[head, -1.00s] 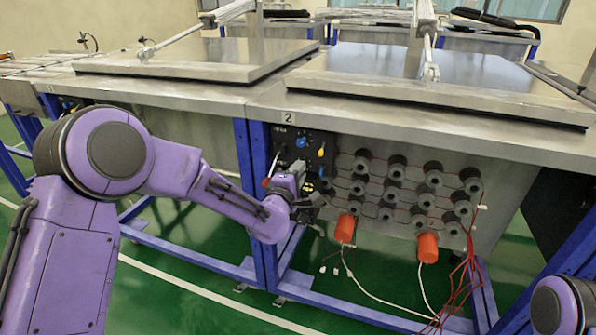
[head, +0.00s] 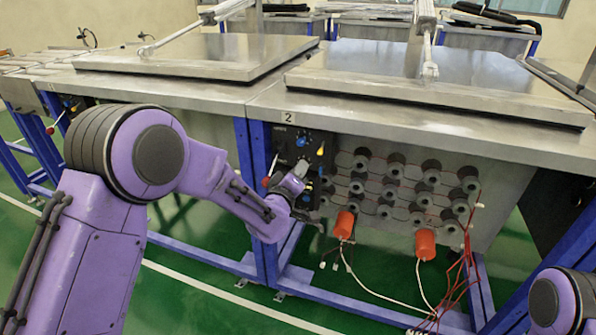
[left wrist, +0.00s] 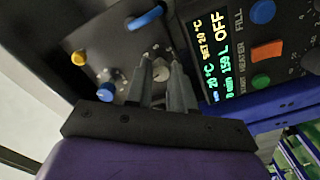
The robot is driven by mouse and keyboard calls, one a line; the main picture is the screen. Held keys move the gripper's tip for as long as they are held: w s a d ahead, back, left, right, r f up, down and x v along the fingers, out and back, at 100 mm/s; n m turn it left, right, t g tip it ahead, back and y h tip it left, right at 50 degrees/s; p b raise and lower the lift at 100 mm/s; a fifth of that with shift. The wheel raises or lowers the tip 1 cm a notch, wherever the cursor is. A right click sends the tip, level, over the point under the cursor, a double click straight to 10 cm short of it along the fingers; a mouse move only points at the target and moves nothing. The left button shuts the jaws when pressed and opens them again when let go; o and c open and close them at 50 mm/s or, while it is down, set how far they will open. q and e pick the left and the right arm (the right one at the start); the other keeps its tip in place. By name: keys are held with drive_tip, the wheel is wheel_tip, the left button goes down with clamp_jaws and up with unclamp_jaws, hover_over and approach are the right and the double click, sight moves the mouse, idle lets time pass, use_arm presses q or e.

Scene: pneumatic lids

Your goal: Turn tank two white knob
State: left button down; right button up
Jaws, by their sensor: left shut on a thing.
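Tank two (head: 430,115), marked with a "2" label (head: 289,117), has a dark control panel (head: 292,140) at the left of its front. My left gripper (head: 299,172) is at this panel and hides part of it in the head view. In the left wrist view, the fingers of my left gripper (left wrist: 161,65) point at the panel and are shut on the white knob (left wrist: 160,72), which shows pale between the fingertips. My right gripper is not in view; only part of my right arm shows at the lower right.
A yellow knob (left wrist: 78,58) is left. Orange cylinders (head: 426,244) and loose wires hang under the tank.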

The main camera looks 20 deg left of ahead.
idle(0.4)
use_arm(q)
drive_tip(key=c, duration=1)
unclamp_jaws()
drive_tip(key=s, duration=1)
drive_tip(key=shift+s+a, duration=0.15)
drive_tip(key=shift+s, duration=0.15)
drive_tip(key=shift+f, duration=0.1)
